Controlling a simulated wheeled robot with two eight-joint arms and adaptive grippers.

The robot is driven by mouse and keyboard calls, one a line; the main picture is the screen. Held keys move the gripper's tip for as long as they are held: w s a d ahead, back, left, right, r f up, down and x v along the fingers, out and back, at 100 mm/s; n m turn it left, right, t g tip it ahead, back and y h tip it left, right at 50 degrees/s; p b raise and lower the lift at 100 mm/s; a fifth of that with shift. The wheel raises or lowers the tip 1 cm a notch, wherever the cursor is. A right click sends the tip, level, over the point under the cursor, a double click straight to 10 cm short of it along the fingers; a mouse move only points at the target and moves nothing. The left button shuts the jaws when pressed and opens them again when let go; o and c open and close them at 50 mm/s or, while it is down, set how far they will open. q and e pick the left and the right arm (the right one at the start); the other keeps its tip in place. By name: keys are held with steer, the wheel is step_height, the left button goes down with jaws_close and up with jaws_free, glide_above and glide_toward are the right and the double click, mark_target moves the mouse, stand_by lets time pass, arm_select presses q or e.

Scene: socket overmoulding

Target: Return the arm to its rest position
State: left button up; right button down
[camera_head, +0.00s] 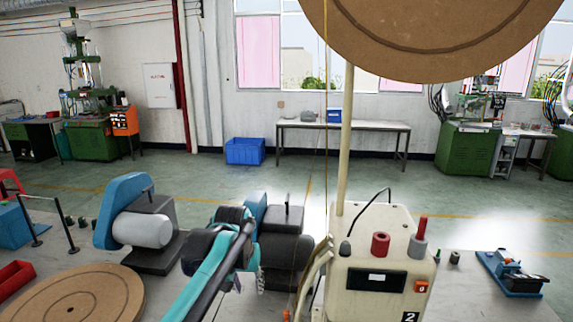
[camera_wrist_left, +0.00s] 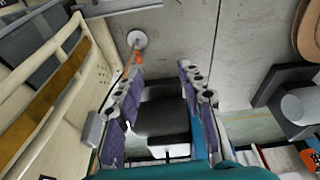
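My left arm (camera_head: 212,274), teal and black, reaches in from the bottom of the head view. It extends up between the blue-and-grey machine and the cream machine. Its own links hide most of the gripper there. In the left wrist view my left gripper (camera_wrist_left: 160,76) shows two purple-padded fingers well apart. Nothing is held between them; a dark machine part (camera_wrist_left: 160,112) shows behind the gap. The cream machine housing (camera_wrist_left: 50,95) is close on the left of that view. My right arm and gripper are in neither view.
A blue-and-grey machine with a pale roller (camera_head: 143,230) stands left of my arm. The cream machine (camera_head: 375,255) stands right, with a pole and a large brown disc (camera_head: 430,30) overhead. Another disc (camera_head: 80,296) lies front left. A blue-and-black tool (camera_head: 512,273) sits at right.

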arm_select(q)
steer(key=s+a+f+t, duration=0.1)
steer(key=s+a+f, duration=0.1)
steer(key=s, duration=0.6)
steer(key=s+a+f+t, duration=0.1)
steer(key=s+a+f, duration=0.2)
steer(key=s, duration=0.5)
steer(key=s+a+f+t, duration=0.2)
steer(key=s+a+f, duration=0.1)
steer(key=s, duration=0.5)
steer(key=shift+s+f+n, duration=0.2)
steer(key=shift+f+n, duration=0.2)
